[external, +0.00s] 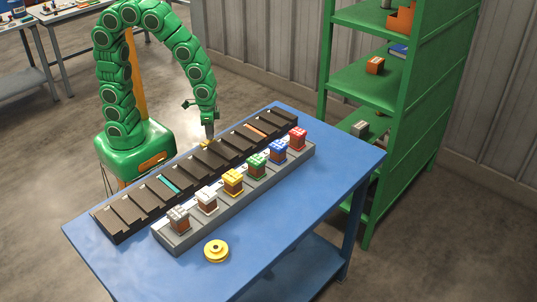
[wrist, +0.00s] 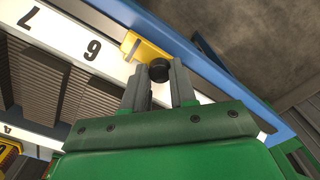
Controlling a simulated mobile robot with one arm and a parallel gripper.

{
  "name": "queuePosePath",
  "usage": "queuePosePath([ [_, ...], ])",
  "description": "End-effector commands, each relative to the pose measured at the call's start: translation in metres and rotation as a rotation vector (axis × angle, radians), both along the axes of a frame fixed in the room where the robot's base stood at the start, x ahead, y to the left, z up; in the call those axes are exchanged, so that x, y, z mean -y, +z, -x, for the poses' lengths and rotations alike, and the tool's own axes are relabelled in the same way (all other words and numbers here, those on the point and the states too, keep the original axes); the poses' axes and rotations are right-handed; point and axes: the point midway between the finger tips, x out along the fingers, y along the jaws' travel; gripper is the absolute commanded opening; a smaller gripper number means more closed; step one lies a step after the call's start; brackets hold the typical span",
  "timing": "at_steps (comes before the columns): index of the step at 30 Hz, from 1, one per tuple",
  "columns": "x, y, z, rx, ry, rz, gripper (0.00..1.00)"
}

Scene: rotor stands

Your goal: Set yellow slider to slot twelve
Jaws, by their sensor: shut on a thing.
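The yellow slider (wrist: 131,46) sits at the edge of a white number strip (wrist: 65,38) in the wrist view. My gripper (wrist: 159,80) is shut on this knob, with one grey finger on each side. The strip's printed numbers look turned over; a 6 or 9 is the nearest legible one, and slot twelve cannot be made out. In the external view my gripper (external: 209,136) is at the far long edge of the black slotted rack, with a small yellow bit of the slider (external: 204,143) beside it.
The black rack (external: 120,232) lies on a blue table (external: 290,215). A grey stand (external: 172,240) with several coloured blocks runs along its near side. A yellow disc (external: 216,251) lies in front. A green shelf (external: 365,90) stands behind right.

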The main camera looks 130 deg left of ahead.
Motion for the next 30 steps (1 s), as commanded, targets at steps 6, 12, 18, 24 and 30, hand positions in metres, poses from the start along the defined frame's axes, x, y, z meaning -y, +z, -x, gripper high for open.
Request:
queuePosePath([
  [6,0.04,0.0,0.0,0.0,-0.006,-0.001,0.0],
  [12,0.074,0.0,0.0,0.0,-0.005,0.0,0.0],
  [18,0.106,0.0,0.0,-0.001,-0.006,-0.001,0.0],
  [24,0.138,0.0,-0.001,0.0,-0.006,0.0,0.0],
  [30,0.17,0.0,-0.001,0.001,-0.006,-0.001,0.0],
])
